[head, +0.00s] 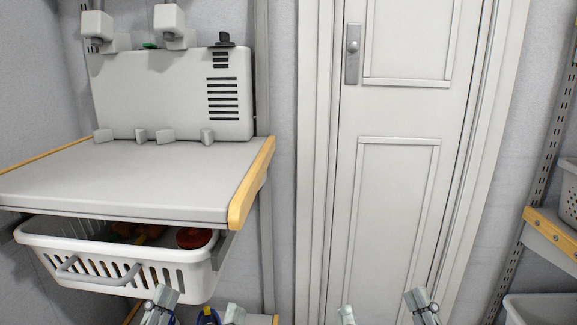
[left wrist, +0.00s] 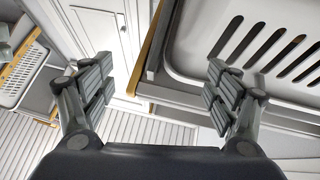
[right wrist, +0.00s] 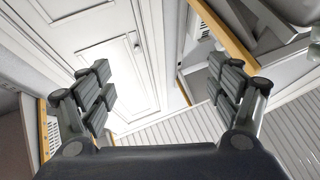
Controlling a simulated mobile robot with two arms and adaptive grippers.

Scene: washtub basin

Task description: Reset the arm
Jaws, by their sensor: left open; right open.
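My left gripper (head: 196,309) shows at the bottom edge of the head view, below the front of the white basket. Its fingers are spread with nothing between them, and in the left wrist view the left gripper (left wrist: 158,88) is also empty. My right gripper (head: 384,309) is at the bottom of the head view in front of the door. In the right wrist view the right gripper (right wrist: 163,86) has its fingers wide apart and holds nothing. Most of both arms is out of the head view.
A white slotted basket (head: 120,262) with a red item (head: 194,238) hangs under a shelf (head: 120,180) with a wooden edge. A white panel unit (head: 165,95) stands on the shelf. A closed white door (head: 385,190) is in the middle. More shelving (head: 555,238) is at right.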

